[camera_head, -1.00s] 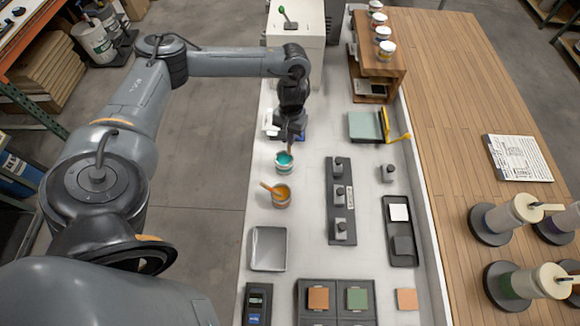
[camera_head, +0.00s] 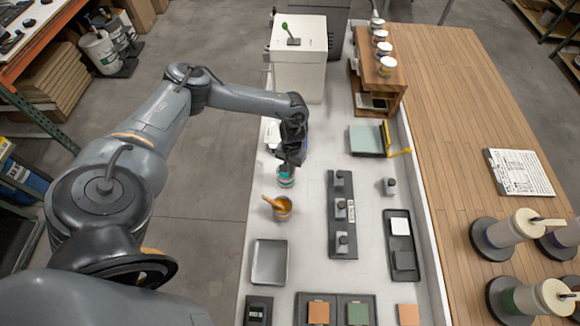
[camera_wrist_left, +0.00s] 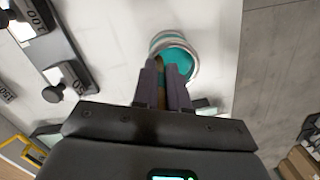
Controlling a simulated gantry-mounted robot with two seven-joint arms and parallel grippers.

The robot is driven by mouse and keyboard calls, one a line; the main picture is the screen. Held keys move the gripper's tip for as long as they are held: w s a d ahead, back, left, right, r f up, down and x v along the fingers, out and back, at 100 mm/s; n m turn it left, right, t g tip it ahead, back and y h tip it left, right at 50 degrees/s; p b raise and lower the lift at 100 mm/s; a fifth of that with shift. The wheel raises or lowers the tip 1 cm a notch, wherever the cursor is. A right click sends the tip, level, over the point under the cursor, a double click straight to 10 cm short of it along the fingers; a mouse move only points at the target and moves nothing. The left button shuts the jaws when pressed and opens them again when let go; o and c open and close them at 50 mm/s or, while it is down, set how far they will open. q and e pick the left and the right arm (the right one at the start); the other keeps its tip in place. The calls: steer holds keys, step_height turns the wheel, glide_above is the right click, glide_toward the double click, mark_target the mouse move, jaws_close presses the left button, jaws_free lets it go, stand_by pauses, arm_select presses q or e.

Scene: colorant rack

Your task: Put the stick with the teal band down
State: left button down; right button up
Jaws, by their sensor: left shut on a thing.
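My left gripper (camera_head: 291,164) is just above a small can of teal paint (camera_head: 286,182). In the left wrist view its two dark fingers (camera_wrist_left: 162,92) are shut on a narrow wooden stick (camera_wrist_left: 161,97), beside the near rim of the teal can (camera_wrist_left: 178,60). The fingers hide most of the stick. I cannot see its teal band, nor tell whether its lower end is inside the can. My right gripper is out of view.
A can of orange paint with a wooden stick (camera_head: 282,209) stands just in front. A metal tray (camera_head: 269,262) lies nearer. A dark strip with several weights (camera_head: 342,215) is to the right. Bare white bench lies between the cans and the strip.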

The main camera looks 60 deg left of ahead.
arm_select(q)
steer(key=shift+f, duration=0.1)
steer(key=c, duration=1.2)
jaws_free()
steer(key=shift+o, duration=0.2)
